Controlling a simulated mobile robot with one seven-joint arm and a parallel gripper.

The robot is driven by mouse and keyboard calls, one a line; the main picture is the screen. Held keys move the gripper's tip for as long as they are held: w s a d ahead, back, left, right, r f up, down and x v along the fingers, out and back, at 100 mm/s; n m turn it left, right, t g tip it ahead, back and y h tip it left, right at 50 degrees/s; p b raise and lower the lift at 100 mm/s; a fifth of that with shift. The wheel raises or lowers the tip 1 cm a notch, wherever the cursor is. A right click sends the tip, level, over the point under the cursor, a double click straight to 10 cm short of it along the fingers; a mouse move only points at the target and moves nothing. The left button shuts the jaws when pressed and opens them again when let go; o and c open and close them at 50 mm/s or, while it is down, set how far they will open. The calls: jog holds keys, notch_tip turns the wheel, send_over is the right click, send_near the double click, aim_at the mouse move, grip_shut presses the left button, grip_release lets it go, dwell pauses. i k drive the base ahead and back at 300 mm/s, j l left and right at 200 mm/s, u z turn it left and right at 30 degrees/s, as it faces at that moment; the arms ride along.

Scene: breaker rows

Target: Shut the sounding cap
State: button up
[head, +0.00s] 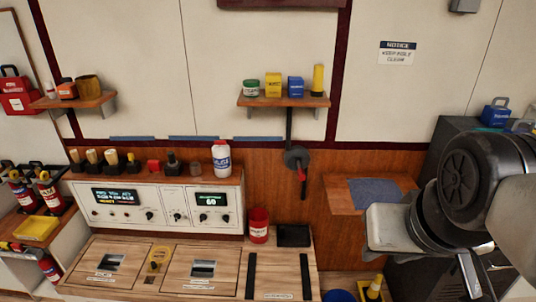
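No part carries a label I can read as the sounding cap. A dark round fitting (296,156) on a vertical pipe is on the wood wall panel, with a short lever with a red end hanging below it. A yellow plate with a round part (158,259) lies on the counter between two hatch panels. I cannot tell which of these is the cap, or whether it is open. My gripper (474,276) is at the lower right, well apart from both. My arm hides part of it, and its finger opening is not clear.
A wood shelf with a blue-grey mat (375,192) stands between the fitting and my arm. A red can (258,225) and a black tray (293,235) stand on the counter. A control panel (160,205) is behind it. A yellow-topped item (374,287) stands low.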

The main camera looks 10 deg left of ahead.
aim_at(153, 267)
jog(key=l, duration=1.15)
jog(key=k+l+u, duration=0.1)
jog(key=l+u, duration=0.2)
jog(key=l, duration=0.15)
jog(key=k+l+u, duration=0.25)
jog(key=l, duration=0.2)
jog(key=i+u, duration=0.15)
jog(key=u, duration=1)
jog(key=l+u, duration=0.25)
jog(key=l, duration=0.6)
jog(key=k+l+u, duration=0.1)
jog(key=l+u, duration=0.15)
jog(key=l, duration=0.55)
jog(key=i+j+u, duration=0.35)
jog(key=i, duration=0.15)
jog(key=i+j+u, duration=0.15)
jog(key=i+u, duration=0.2)
jog(key=i, duration=0.2)
jog(key=i+u, duration=0.3)
jog(key=i, duration=0.25)
jog(key=i+j+z, duration=0.1)
jog(key=i+z, duration=0.2)
jog(key=i+j+z, duration=0.3)
jog(key=i, duration=0.25)
jog(key=i+j+z, duration=0.15)
jog(key=i+z, duration=0.15)
jog(key=i, duration=0.1)
